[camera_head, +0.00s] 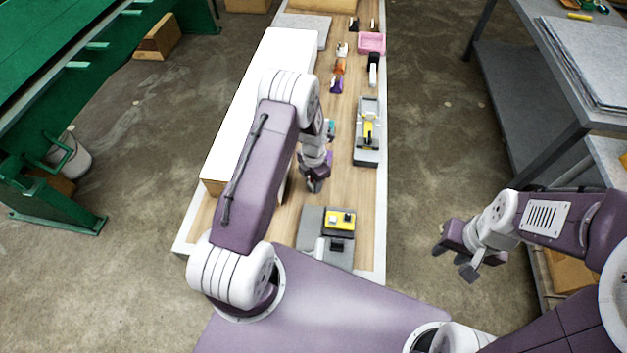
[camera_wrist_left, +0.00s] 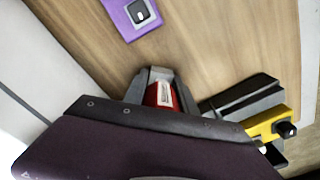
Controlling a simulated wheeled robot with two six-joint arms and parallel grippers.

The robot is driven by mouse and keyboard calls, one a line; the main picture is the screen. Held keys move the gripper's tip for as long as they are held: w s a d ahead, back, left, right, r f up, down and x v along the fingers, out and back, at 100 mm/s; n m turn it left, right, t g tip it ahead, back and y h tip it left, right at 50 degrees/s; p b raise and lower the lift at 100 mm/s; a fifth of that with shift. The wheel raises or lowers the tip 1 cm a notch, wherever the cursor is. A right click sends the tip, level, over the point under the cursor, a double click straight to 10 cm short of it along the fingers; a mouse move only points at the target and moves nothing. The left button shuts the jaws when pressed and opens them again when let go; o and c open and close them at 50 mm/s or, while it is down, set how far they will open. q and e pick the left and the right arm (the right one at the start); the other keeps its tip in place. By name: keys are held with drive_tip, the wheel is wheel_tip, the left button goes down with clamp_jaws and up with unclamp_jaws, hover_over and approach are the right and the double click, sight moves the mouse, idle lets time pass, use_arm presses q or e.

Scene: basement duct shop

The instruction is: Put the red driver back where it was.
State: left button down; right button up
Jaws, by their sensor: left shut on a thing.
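My left gripper (camera_head: 315,184) is low over the wooden bench top, just beyond the near grey tray. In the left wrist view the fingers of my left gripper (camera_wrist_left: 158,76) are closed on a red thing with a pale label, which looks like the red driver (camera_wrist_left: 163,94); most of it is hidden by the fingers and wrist. The red driver cannot be made out in the head view. My right gripper (camera_head: 453,262) is open and empty, off the right side of the bench above the floor.
The near grey tray (camera_head: 311,222) holds a yellow block (camera_head: 341,220). Another grey tray (camera_head: 367,152) with a yellow item lies further along. A pink bin (camera_head: 371,42) and several small items are at the far end. A long white-topped box (camera_head: 255,85) lines the bench's left side.

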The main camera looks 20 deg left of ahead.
use_arm(q)
drive_tip(key=shift+f, duration=0.1)
drive_tip(key=shift+f, duration=0.15)
drive_tip(key=c, duration=1)
unclamp_jaws()
